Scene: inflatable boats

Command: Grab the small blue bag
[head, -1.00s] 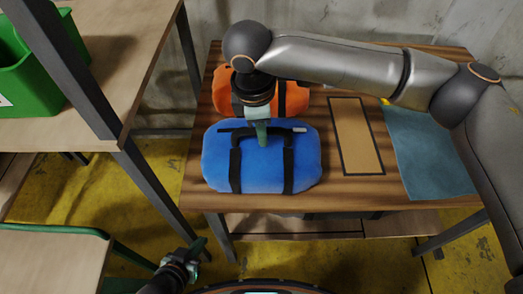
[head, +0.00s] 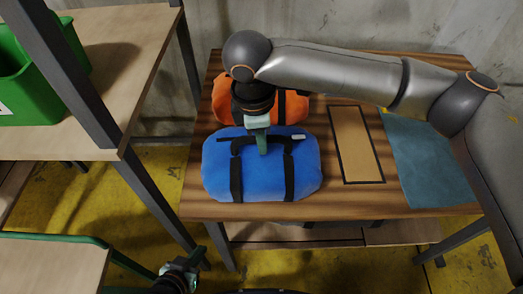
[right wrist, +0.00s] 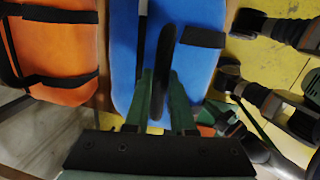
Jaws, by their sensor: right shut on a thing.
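The small blue bag (head: 262,180) lies on the wooden table, with two black straps and a black handle on top. It also shows in the right wrist view (right wrist: 203,60). My right gripper (head: 262,146) comes down from above onto the bag's top. In the right wrist view its green fingers (right wrist: 160,95) are shut on the black handle (right wrist: 162,65). The bag appears to rest on the tabletop. My left gripper (head: 194,260) is low in front of the table, away from the bag; its jaw opening is not clear.
An orange bag (head: 292,108) lies behind the blue one. A black-framed tan panel (head: 357,145) and a blue-grey cloth (head: 432,165) lie right of it on the table (head: 370,198). A shelf with a green bin (head: 45,75) stands left, its post close to the table.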

